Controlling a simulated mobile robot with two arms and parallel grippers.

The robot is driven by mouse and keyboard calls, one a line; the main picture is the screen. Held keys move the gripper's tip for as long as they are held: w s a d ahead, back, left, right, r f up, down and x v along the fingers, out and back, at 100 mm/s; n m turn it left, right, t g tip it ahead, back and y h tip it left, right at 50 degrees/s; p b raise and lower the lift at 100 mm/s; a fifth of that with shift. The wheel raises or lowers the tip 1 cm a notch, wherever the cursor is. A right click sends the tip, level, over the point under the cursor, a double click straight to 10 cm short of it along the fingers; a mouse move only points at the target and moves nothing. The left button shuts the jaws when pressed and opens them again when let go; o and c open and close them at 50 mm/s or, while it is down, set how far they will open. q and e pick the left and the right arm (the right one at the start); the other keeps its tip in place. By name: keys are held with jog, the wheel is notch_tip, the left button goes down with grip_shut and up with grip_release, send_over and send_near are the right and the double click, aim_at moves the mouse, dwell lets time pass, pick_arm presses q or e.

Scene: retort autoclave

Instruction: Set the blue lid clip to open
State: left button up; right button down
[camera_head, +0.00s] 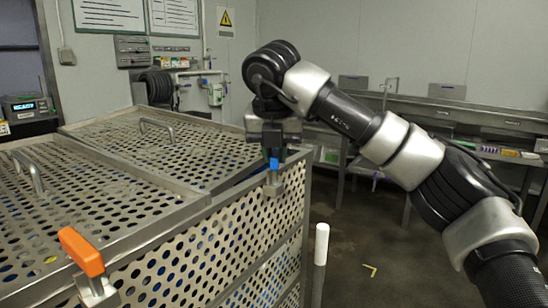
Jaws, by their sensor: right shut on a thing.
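The blue lid clip (273,165) is on the upper right edge of a perforated metal crate (245,238), above a small metal bracket (273,187). My right gripper (273,152) comes down over the clip from above and is shut on its top; the fingers hide part of it. An orange lid clip (81,251) stands at the crate's near edge, at lower left. The perforated lid (95,205) lies over the crate top. My left gripper is not in view.
Two metal handles (28,170) (156,126) stick up from the lid panels. A white-topped post (321,245) stands right of the crate. Metal benches (440,110) run along the back right wall. The floor (390,265) between is mostly clear.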

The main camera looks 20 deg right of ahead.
jog(key=m+h, duration=0.1)
jog(key=m, duration=0.1)
jog(key=shift+d+r+m, duration=0.1)
jog(key=shift+r+m, duration=0.05)
jog(key=shift+m, duration=0.25)
jog(key=shift+s+d+m+g+h+p, duration=0.15)
jog(key=shift+m+g+h+p, duration=0.35)
jog(key=shift+m, duration=0.9)
jog(key=c, duration=1.1)
grip_release()
jog(key=v, duration=1)
jog(key=shift+r, duration=0.4)
